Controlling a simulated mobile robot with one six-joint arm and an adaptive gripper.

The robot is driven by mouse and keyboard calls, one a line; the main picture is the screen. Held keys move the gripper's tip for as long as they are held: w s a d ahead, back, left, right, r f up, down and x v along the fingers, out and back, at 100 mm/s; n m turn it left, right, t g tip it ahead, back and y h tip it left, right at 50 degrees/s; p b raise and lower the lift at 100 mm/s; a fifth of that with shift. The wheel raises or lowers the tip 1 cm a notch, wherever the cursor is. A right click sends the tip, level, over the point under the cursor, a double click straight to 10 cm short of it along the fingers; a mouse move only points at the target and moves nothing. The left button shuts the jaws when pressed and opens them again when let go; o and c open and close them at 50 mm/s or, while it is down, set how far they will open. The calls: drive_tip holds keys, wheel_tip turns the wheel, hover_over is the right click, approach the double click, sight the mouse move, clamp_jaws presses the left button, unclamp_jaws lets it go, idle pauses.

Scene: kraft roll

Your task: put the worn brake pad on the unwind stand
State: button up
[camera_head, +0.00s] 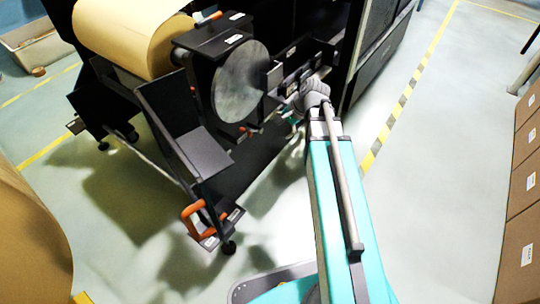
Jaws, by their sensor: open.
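The unwind stand (185,140) is a black frame at the upper left. It carries a large kraft paper roll (130,30) and a round grey disc (240,82) on its near side. My arm reaches up from the bottom centre, and my gripper (283,84) is at its far end, just right of the disc among dark parts of the machine. It is open; its fingers are small and hard to separate from the dark background. I cannot pick out the worn brake pad in this view.
An orange handle (194,218) sticks out low on the stand's near foot. Stacked cardboard boxes (524,190) line the right edge. Another brown roll (30,245) stands at lower left. A yellow-black floor line (402,100) crosses clear floor right of my arm.

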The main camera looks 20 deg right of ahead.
drive_tip(key=s+a+f+n+g+h, duration=0.2)
drive_tip(key=s+a+n+h, duration=0.3)
drive_tip(key=s+n, duration=0.4)
drive_tip(key=shift+a+f+n+g+h, duration=0.35)
drive_tip(key=shift+a+n, duration=0.3)
drive_tip(key=shift+n, duration=0.45)
